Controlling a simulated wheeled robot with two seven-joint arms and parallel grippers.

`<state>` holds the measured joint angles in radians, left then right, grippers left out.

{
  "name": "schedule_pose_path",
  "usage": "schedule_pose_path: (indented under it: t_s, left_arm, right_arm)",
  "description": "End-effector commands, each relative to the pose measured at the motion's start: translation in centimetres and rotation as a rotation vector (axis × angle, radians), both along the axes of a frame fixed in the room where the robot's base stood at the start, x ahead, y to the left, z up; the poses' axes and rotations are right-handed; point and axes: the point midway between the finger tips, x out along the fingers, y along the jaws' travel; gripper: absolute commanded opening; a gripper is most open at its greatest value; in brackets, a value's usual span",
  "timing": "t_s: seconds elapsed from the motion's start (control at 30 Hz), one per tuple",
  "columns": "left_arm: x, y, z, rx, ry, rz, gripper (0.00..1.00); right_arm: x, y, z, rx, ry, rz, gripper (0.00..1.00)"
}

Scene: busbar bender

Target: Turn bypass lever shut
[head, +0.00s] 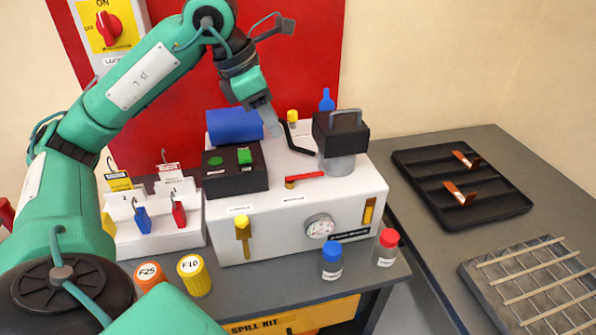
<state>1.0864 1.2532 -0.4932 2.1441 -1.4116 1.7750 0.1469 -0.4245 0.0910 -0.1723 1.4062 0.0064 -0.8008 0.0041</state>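A white machine box (290,225) stands on the grey bench. A red lever (304,177) with a brass end lies roughly level along its top, near the front edge. A yellow lever (242,230) hangs down its front at the left. The small labels by both are too blurred to read, so I cannot tell for sure which is the bypass lever. My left gripper (271,124) points down above the back of the box, beside a bent black handle (295,138). It is apart from both levers. Its fingers overlap in this view, so their opening is unclear. My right gripper is out of view.
A blue cylinder (235,126), a black button box (234,172) and a black-topped block (341,135) crowd the box top. Blue-capped (332,260) and red-capped (387,247) bottles stand in front. A black tray (462,182) lies on the right bench.

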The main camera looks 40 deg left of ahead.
Motion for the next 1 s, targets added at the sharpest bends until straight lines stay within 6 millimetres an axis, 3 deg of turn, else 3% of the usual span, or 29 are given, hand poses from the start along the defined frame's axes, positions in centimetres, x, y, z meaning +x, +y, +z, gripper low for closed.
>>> schedule_pose_path:
  t_s: [0.6,0.8,1.0]
  left_arm:
    - [3.2,-2.9,-10.5,-0.001,0.002,-0.002,0.33]
    - [3.7,-3.3,-11.9,0.0,0.0,-0.001,0.33]
    - [3.8,-3.3,-12.2,0.0,0.0,-0.001,0.33]
  right_arm:
    - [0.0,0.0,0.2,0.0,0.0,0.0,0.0]
    - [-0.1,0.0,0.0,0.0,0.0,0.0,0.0]
    - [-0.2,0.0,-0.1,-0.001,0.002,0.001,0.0]
